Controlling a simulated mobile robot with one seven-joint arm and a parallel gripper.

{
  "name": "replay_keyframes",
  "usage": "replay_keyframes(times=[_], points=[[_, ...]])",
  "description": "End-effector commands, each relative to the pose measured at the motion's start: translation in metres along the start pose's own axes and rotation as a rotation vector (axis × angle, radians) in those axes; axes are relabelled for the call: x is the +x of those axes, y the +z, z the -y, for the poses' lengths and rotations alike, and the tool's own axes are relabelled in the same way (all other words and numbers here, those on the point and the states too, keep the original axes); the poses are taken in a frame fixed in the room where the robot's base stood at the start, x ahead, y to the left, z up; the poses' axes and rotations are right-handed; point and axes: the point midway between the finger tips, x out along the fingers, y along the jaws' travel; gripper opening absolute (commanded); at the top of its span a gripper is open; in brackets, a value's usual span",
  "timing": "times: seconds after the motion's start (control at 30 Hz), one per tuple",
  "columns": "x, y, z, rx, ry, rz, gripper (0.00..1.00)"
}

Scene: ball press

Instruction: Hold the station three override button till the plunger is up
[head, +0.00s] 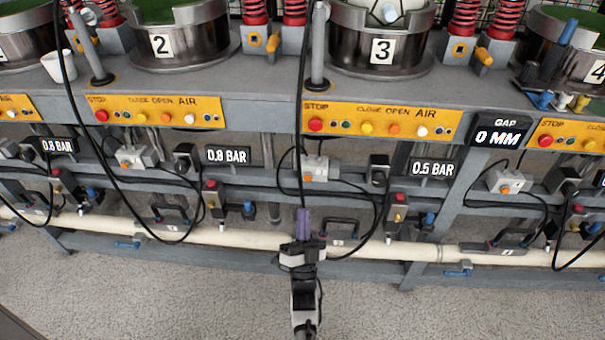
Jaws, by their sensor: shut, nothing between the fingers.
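Station three has a steel pot (350,50) with the number 3 plate (383,51). A pale rounded part (388,12), perhaps the plunger, shows in its top, cut off by the frame. Below is its yellow panel (345,118) with a red STOP button and smaller coloured buttons. Under the panel, a small white box (318,163) carries an orange button (308,178). No override label is readable, so I cannot tell which button it is. My gripper (303,214) is shut and empty, its purple fingers pointing up, appearing below the white box in the picture. Contact is not visible.
A sign (497,132) reads GAP 0 MM and a gauge sign (433,168) reads 0.5 BAR. Black cables (375,215) loop around the box. A pale pipe (400,250) runs along the low frame. The speckled floor in front is clear.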

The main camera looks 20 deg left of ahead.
Motion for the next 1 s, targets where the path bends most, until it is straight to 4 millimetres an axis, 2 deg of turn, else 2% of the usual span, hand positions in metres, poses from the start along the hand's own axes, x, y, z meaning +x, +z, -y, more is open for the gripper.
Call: replay_keyframes(times=[0.47,1.0], points=[[0.001,0.002,-0.003,0.000,0.001,-0.001,0.00],[0.045,0.038,-0.038,0.001,0.000,-0.002,0.00]])
